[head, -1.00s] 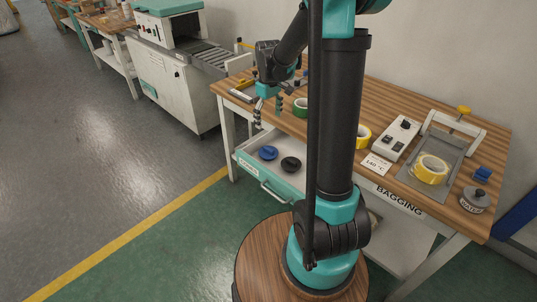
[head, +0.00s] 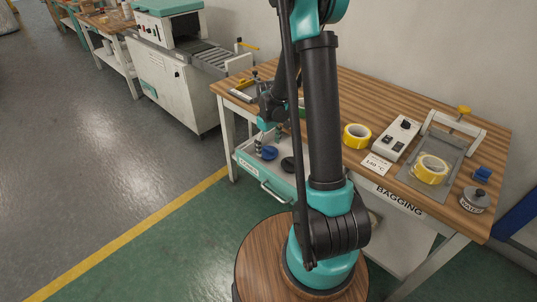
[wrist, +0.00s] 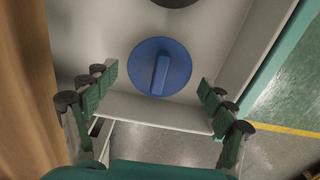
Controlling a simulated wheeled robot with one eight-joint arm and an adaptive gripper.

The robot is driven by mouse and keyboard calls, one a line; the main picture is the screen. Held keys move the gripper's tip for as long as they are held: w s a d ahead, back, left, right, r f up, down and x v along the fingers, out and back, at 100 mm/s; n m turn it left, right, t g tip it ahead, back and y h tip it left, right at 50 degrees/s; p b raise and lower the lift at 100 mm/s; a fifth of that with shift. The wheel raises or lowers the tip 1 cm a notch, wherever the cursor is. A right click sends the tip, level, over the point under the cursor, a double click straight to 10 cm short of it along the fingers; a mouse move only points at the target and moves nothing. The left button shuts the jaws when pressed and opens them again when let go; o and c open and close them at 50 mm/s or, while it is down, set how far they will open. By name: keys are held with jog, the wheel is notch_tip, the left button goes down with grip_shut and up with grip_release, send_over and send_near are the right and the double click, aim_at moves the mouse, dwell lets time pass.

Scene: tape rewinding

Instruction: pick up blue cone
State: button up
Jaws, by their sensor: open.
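The blue cone (head: 270,153) lies in the open drawer at the left end of the bench. In the wrist view the blue cone (wrist: 160,52) appears from above as a round blue disc with a raised bar across its middle. It rests on the pale drawer floor. My gripper (head: 266,139) is over the drawer, close to the cone. In the wrist view my gripper (wrist: 158,86) is open and empty, its green fingers spread to either side below the cone in the picture. I see no contact with the cone.
A black cone (head: 288,164) lies beside the blue one. The drawer (head: 266,188) has raised walls. On the bench are yellow tape rolls (head: 356,136), a white switch box (head: 396,138) and a sealing press (head: 454,131). The floor left of the drawer is clear.

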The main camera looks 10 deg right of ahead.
jog(key=shift+f, duration=0.9)
jog(key=c, duration=0.8)
jog(key=shift+r, duration=0.15)
